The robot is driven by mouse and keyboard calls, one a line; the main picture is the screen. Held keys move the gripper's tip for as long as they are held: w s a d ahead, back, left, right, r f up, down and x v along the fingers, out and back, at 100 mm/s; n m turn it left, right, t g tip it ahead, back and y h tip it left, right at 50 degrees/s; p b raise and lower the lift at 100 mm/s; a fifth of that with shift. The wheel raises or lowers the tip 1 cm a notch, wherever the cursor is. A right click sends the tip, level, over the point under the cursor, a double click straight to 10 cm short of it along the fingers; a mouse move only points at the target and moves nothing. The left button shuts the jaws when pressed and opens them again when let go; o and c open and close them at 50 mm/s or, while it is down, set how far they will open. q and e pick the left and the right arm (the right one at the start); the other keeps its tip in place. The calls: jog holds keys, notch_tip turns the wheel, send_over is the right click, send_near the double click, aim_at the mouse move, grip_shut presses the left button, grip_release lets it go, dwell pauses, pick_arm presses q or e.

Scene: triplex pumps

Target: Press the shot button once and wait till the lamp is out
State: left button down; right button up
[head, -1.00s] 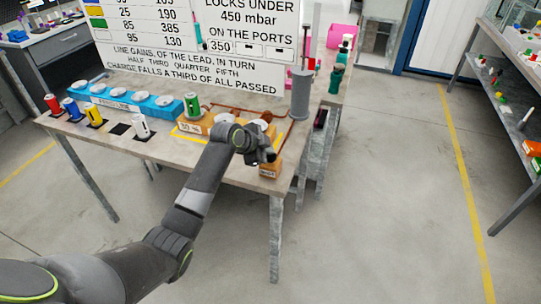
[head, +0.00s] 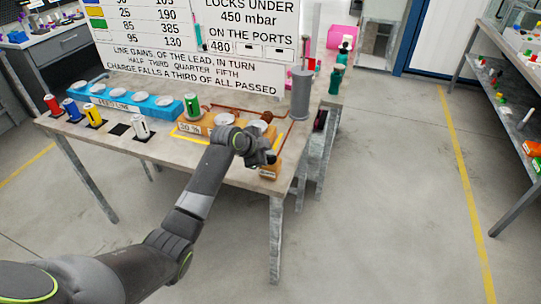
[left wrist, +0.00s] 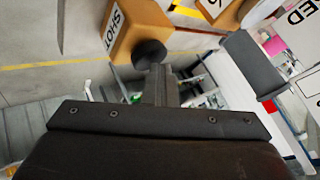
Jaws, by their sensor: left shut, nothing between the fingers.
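The shot box is a small wooden block (head: 268,173) at the front right corner of the workbench. In the left wrist view it shows its SHOT label (left wrist: 115,30) and a round black button (left wrist: 150,53). My left gripper (head: 270,157) is shut and empty, just above the box. In the left wrist view its fingertips (left wrist: 158,72) are at the black button and partly overlap it. I cannot tell whether the button is pressed in. I cannot make out a lit lamp. The board's ports readout (head: 219,47) shows 480. My right gripper is not in view.
A blue rack (head: 120,101) with white discs lies along the bench (head: 215,155). Red, blue, yellow and white cylinders (head: 141,128) stand before it. A green cylinder (head: 192,106) stands beside wooden blocks near my arm. A grey cylinder (head: 300,92) stands at right. The floor is clear.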

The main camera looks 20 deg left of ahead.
pick_arm(q)
jog(key=shift+r+p, duration=1.05)
jog(key=shift+r, duration=0.05)
notch_tip(320, 180, up, 5)
jog(key=p, duration=0.4)
jog(key=shift+p, duration=0.3)
